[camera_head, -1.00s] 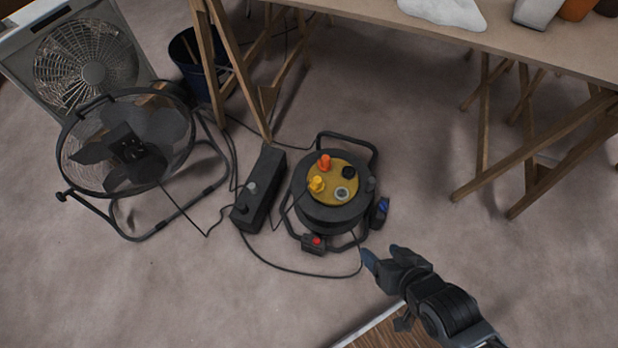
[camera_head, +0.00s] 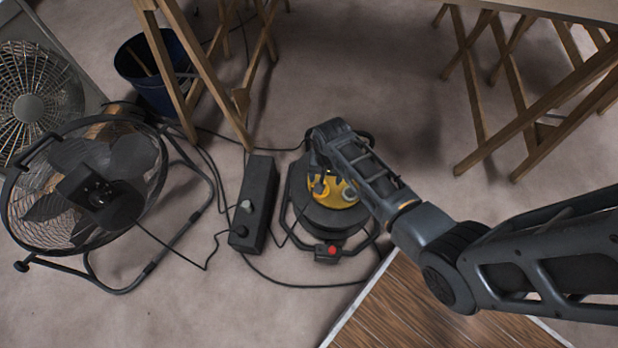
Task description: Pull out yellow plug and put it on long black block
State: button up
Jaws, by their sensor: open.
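The long black block (camera_head: 262,178) lies on the floor in the head view, just left of the cable reel (camera_head: 325,218). A small grey plug (camera_head: 245,207) stands on its lower half. The reel has a yellow top face (camera_head: 326,196), now partly covered by my arm. My gripper (camera_head: 318,176) is open above the upper left of this face, reaching down from the right. I cannot make out the yellow plug apart from the yellow face; my gripper hides most of that area. Whether the jaws are around the plug or touch it cannot be told.
A round black floor fan (camera_head: 100,190) stands at the left, its cable running to the block. A blue bucket (camera_head: 155,75) and wooden trestle legs (camera_head: 170,70) stand behind. Loose cables lie around the reel. A wooden board (camera_head: 420,310) is at the bottom.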

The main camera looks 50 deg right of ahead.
jog(key=shift+w+d, duration=0.25)
jog(key=shift+w, duration=0.45)
jog(key=shift+f, duration=0.15)
notch_tip(320, 180, down, 9)
jog(key=b, duration=0.8)
jog(key=shift+p, duration=0.45)
dwell(0.6)
jog(key=shift+c, duration=0.3)
grip_shut()
dwell(0.4)
